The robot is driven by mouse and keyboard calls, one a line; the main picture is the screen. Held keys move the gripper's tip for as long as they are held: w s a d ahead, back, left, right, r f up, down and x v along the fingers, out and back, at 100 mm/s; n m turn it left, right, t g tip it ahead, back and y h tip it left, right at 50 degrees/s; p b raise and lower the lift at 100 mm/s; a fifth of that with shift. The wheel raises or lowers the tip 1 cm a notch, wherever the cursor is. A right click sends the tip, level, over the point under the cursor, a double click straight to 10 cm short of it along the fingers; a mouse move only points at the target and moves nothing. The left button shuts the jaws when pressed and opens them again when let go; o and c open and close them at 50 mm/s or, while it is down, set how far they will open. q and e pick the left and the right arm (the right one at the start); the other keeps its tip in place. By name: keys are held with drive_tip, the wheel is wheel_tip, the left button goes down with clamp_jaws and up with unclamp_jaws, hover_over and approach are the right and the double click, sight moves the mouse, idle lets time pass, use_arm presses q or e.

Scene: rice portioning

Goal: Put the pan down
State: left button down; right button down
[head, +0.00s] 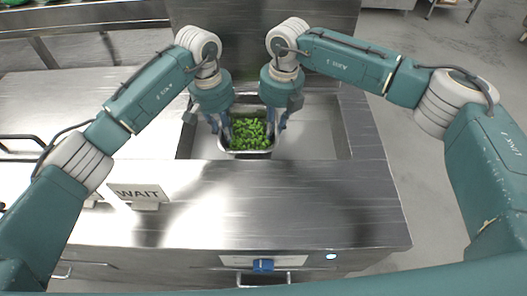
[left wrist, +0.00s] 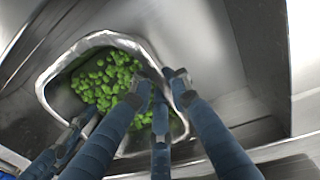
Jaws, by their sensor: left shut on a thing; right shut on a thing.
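A metal pan (head: 249,154) filled with green vegetable pieces (head: 250,132) is over the recessed well (head: 318,140) in the steel counter. My left gripper (head: 225,127) is shut on the pan's left side, and my right gripper (head: 274,123) is shut on its right side. The left wrist view shows the pan's rim (left wrist: 45,80) and the blue fingers of my left gripper (left wrist: 160,85) at its near edge. I cannot tell whether the pan's underside touches the floor of the well.
A "WAIT" sign (head: 139,195) stands on the counter (head: 270,190) at the left front. The counter in front of the well is clear. A blue knob (head: 263,265) is on the counter's front face. Green items (head: 15,3) show at the far upper left.

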use_arm(q)
drive_tip(key=c, duration=1.6)
unclamp_jaws()
drive_tip(key=shift+a+f, duration=0.15)
drive_tip(key=shift+a, duration=0.15)
drive_tip(key=shift+c, duration=0.2)
use_arm(e)
drive_tip(key=c, duration=1.6)
unclamp_jaws()
drive_tip(key=shift+d, duration=0.25)
drive_tip(key=shift+a, duration=0.15)
use_arm(q)
drive_tip(key=shift+d, duration=0.1)
drive_tip(key=shift+r, duration=0.5)
drive_tip(key=r, duration=0.7)
drive_tip(key=a+r, duration=0.1)
drive_tip(key=r, duration=0.2)
drive_tip(key=shift+r, duration=0.4)
use_arm(e)
drive_tip(key=shift+a, duration=0.1)
use_arm(q)
drive_tip(key=shift+r, duration=0.15)
use_arm(e)
drive_tip(key=shift+r, duration=0.25)
drive_tip(key=r, duration=0.7)
drive_tip(key=d+r, duration=0.1)
drive_tip(key=r, duration=0.3)
drive_tip(key=shift+s+r, duration=0.1)
drive_tip(key=shift+r, duration=0.15)
